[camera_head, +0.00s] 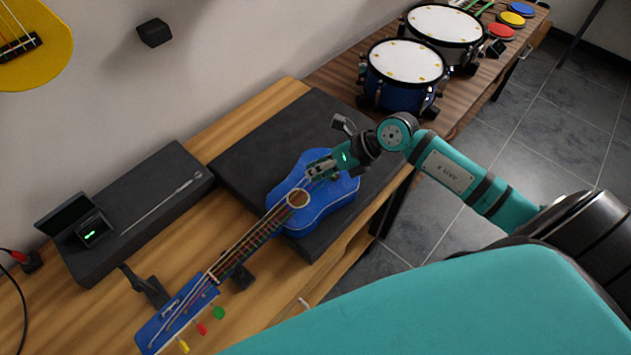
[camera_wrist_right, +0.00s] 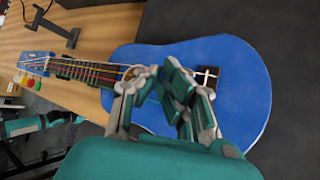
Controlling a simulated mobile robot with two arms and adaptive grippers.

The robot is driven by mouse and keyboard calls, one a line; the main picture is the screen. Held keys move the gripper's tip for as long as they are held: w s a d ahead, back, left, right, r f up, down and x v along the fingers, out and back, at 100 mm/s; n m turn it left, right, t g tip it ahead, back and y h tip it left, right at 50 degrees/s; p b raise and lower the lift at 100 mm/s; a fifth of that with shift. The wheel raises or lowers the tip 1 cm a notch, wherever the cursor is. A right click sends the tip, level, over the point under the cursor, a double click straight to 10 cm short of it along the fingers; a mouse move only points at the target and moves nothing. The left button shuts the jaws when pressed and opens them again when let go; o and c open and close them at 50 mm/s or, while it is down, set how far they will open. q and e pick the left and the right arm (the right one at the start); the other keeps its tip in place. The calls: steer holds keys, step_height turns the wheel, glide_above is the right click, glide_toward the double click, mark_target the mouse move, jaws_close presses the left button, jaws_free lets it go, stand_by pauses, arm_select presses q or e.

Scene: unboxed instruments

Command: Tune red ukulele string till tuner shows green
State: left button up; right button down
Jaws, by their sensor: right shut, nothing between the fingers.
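The blue ukulele (camera_head: 330,207) lies on a black mat, with its neck toward the lower left; its body also fills the middle of the right wrist view (camera_wrist_right: 240,85). Coloured strings (camera_head: 245,248) run along the neck. At the headstock (camera_head: 175,315) are a red peg (camera_head: 201,328), a green peg (camera_head: 218,312) and a yellow peg (camera_head: 184,345). A small tuner (camera_head: 90,232) shows a small green display. My right gripper (camera_head: 312,170) is shut and empty over the strings, between sound hole and bridge. A teal part of my left arm (camera_wrist_right: 40,122) shows; its jaws are unclear.
The black mat (camera_head: 250,150) lies on a wooden table. Dark supports stand by the neck (camera_head: 150,288). A dark box (camera_head: 130,205) holds the tuner and a thin rod. Blue drums (camera_head: 405,75) stand behind at right. A yellow instrument (camera_head: 40,45) hangs on the wall.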

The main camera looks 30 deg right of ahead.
mark_target(316, 183)
steer(key=shift+f, duration=0.3)
stand_by(0.4)
steer(key=shift+r, duration=0.1)
steer(key=shift+r+p, duration=0.4)
steer(key=shift+r, duration=0.25)
steer(key=shift+r, duration=0.1)
step_height(316, 183, up, 5)
steer(key=p, duration=0.4)
stand_by(0.8)
stand_by(1.3)
